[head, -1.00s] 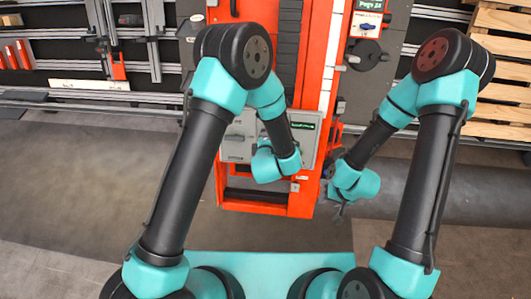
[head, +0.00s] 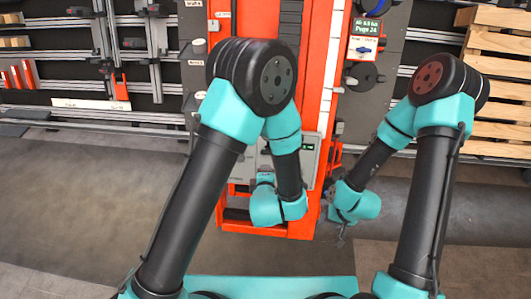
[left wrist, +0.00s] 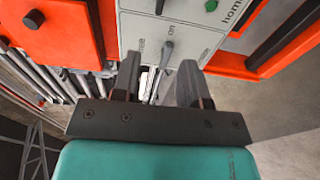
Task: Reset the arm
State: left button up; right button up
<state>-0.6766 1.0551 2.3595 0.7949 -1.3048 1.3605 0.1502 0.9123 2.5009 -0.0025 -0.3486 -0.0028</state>
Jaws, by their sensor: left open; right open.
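A grey control panel (head: 309,160) sits low on the orange gantry, partly hidden behind my left arm in the head view. The left wrist view shows this panel (left wrist: 192,30) close up, with a grey lever (left wrist: 167,52), a green button (left wrist: 211,5) and the word "home" at its upper right. My left gripper (left wrist: 158,85) is open in front of the panel. The lever shows between its fingers; I cannot tell whether they touch it. In the head view my left fingers are hidden. My right gripper (head: 341,231) is open and empty, low beside the gantry's right side.
The orange gantry column (head: 321,60) stands in the middle. A sign (head: 366,27) and a dark knob hang at its upper right. Wooden pallets (head: 497,85) are stacked at the right, and a rail rack (head: 80,70) stands at the back left. Grey floor lies at the left.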

pick_arm(q)
jog(key=a+f+m+g+h, duration=0.2)
jog(key=a+f+m+g, duration=0.45)
jog(key=a+f, duration=0.35)
jog(key=s+a+f+m+g+h, duration=0.1)
jog(key=s+a+f+m+g, duration=0.1)
jog(key=s+a+m, duration=0.2)
jog(key=s+a+f+m+g+h, duration=0.1)
jog(key=s+a+m+g, duration=0.2)
jog(key=s+a+m, duration=0.2)
jog(key=s+a, duration=0.1)
jog(key=a, duration=0.1)
jog(key=shift+a+f, duration=0.35)
jog(key=shift+a, duration=0.05)
